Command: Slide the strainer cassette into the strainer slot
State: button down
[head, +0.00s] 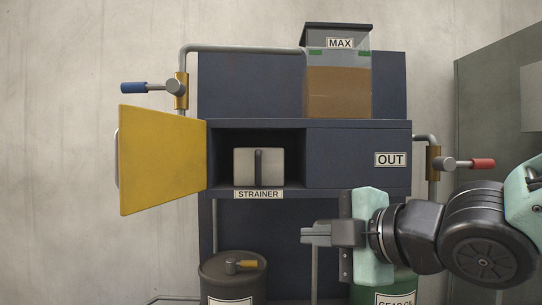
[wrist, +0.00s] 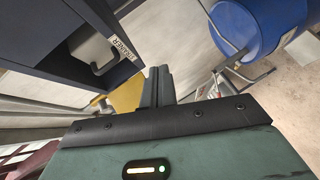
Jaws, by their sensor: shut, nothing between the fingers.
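The strainer cassette (head: 244,168), a pale grey block with a dark upright handle (head: 259,167), sits inside the open strainer slot (head: 225,143), above the STRAINER label. How deep it sits is hard to tell. The yellow door (head: 160,160) stands swung open to the left. In the wrist view the cassette (wrist: 92,52) shows at upper left with its handle. My gripper (head: 304,234) is shut and empty, below and right of the slot, pointing left. Its closed fingers show in the wrist view (wrist: 158,88), apart from the cassette.
A dark drum (head: 232,275) stands below the slot and a green GEAR OIL drum (head: 397,288) is behind my arm. A blue-handled valve (head: 134,88) is upper left, a red-handled valve (head: 482,163) right. A blue barrel (wrist: 265,25) shows in the wrist view.

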notch_tip(320, 180, up, 9)
jog(key=n+t+y, duration=0.1)
jog(key=n+y, duration=0.2)
jog(key=n, duration=0.2)
send_near(252, 167)
jog(key=s+a, duration=0.1)
jog(key=a, duration=0.3)
jog(key=shift+w+d+f+p, duration=0.15)
jog(key=shift+w+p, duration=0.25)
jog(key=shift+w, duration=0.2)
jog(key=w, duration=0.3)
jog(key=shift+w+d+b, duration=0.1)
jog(key=shift+w+b, duration=0.2)
jog(key=shift+b, duration=0.1)
jog(key=shift+s, duration=0.1)
